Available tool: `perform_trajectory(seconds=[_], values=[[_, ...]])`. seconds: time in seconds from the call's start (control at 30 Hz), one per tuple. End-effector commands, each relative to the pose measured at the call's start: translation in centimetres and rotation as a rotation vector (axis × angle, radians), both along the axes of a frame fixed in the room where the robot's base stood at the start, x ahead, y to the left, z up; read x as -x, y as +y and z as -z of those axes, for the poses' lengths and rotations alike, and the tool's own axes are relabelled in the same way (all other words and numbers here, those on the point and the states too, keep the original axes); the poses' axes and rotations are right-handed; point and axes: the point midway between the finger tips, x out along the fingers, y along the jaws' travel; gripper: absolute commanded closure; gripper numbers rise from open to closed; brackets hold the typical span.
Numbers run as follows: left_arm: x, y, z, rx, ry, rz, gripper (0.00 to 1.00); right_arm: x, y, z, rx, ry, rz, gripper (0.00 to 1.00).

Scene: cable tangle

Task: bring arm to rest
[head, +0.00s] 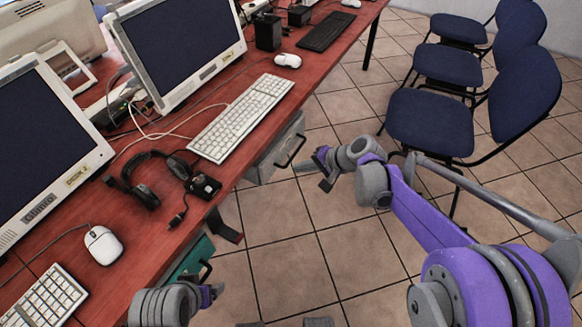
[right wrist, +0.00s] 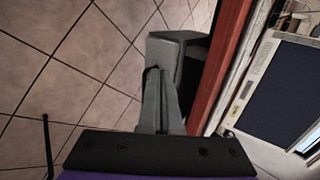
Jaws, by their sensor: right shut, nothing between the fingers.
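My right arm comes in from the right in the head view, with its purple link over the tiled floor. My right gripper (head: 322,167) is shut and empty, held in the air to the right of the red table's edge. In the right wrist view its closed grey fingers (right wrist: 161,100) point up the picture, with nothing between them. My left arm shows only in part at the bottom of the head view, by the table's front edge.
The red table (head: 229,92) holds monitors, a white keyboard (head: 241,117), mice, a headset (head: 142,182), a small black device (head: 203,186) and loose cables. A grey drawer (head: 277,150) with a handle hangs under its edge. Blue chairs (head: 430,118) stand at the upper right. The tiled floor between is open.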

Motion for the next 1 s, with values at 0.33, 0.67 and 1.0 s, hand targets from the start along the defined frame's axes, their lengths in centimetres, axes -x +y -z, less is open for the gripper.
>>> perform_trajectory(seconds=[0.33, 0.67, 1.0], values=[[0.0, 0.0, -0.2, 0.0, -0.001, 0.0, 0.21, 0.5, -0.6, -0.7, 0.002, 0.0, -0.001, 1.0], [0.0, 0.0, -0.2, 0.0, -0.001, 0.0, 0.21, 9.9, -2.4, -2.2, 0.261, -0.033, -0.103, 1.0], [0.0, 0.0, -0.2, 0.0, -0.001, 0.0, 0.21, 23.7, -7.2, -1.0, 0.658, -0.087, -0.278, 1.0]])
